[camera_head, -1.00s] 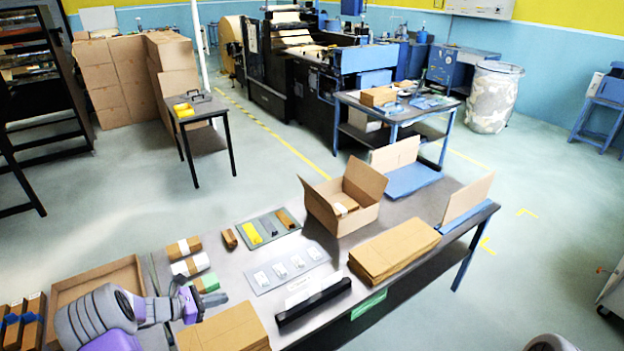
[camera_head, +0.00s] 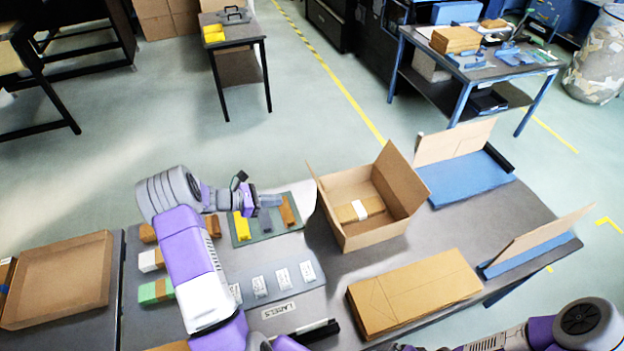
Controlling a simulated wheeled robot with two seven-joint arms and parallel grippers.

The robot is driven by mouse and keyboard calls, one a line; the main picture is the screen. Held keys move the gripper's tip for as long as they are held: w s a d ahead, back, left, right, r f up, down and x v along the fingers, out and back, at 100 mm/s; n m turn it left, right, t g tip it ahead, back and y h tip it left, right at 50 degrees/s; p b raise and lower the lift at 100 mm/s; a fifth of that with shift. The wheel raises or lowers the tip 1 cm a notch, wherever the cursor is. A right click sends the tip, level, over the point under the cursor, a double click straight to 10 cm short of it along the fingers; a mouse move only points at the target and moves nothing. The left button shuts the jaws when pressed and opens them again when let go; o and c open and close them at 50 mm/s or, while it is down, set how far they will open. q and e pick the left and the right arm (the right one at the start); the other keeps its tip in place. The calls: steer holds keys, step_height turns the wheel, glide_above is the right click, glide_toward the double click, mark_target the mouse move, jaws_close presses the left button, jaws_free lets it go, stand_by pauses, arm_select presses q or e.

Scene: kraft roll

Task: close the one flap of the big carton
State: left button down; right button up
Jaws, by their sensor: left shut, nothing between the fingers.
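The big carton (camera_head: 372,235) is an open brown box on the table, right of the picture's middle. A large flap (camera_head: 404,178) stands up and leans outward along its right side. A thin board edge rises at its left side, seen nearly edge-on. Inside lies a kraft bundle with a white band (camera_head: 359,210). My left gripper (camera_head: 277,200) is shut and empty, over the small tray left of the carton and clear of it, pointing right. My right arm comes in at the lower right; its gripper is not clearly visible at the bottom edge.
A stack of flat kraft sheets (camera_head: 415,292) lies in front of the carton. Upright cardboard pieces (camera_head: 455,142) on blue bases stand behind and to the right (camera_head: 535,235). The small tray (camera_head: 243,240) and label plate (camera_head: 285,283) lie left. Bare table shows between tray and carton.

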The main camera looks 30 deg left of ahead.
arm_select(q)
steer(key=d+r+p+x, duration=0.1)
steer(key=r+p+x, duration=0.1)
steer(key=x, duration=1)
steer(key=shift+w+r, duration=0.2)
steer(key=shift+r, duration=0.05)
steer(key=shift+r, duration=0.2)
